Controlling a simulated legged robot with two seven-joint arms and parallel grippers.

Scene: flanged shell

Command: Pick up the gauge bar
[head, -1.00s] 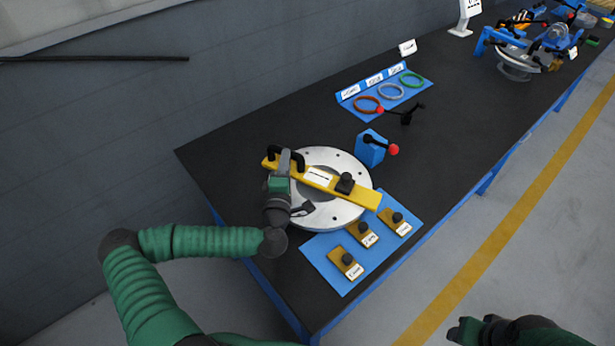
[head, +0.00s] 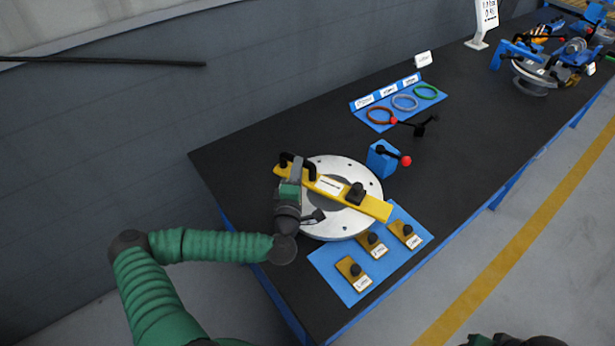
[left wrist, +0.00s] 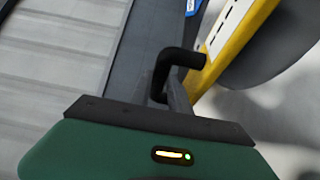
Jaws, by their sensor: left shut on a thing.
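The yellow gauge bar (head: 375,206) with a white label lies across the silver flanged ring (head: 340,231) in the head view. It has a black handle at its far left end and a black knob near its right end. My left gripper (head: 297,172) is shut on that handle. In the left wrist view the left gripper (left wrist: 168,92) meets the black handle, beside the yellow gauge bar (left wrist: 240,30). I cannot tell whether the bar touches the ring or is slightly raised. Only a dark sliver of my right arm shows at the bottom edge.
A blue mat (head: 331,269) with several small knobbed plates lies in front of the ring. A blue block (head: 380,161) with a red-tipped lever stands behind it. Coloured rings lie on a blue holder (head: 378,127) farther back. The dark table (head: 250,150) is bare at left.

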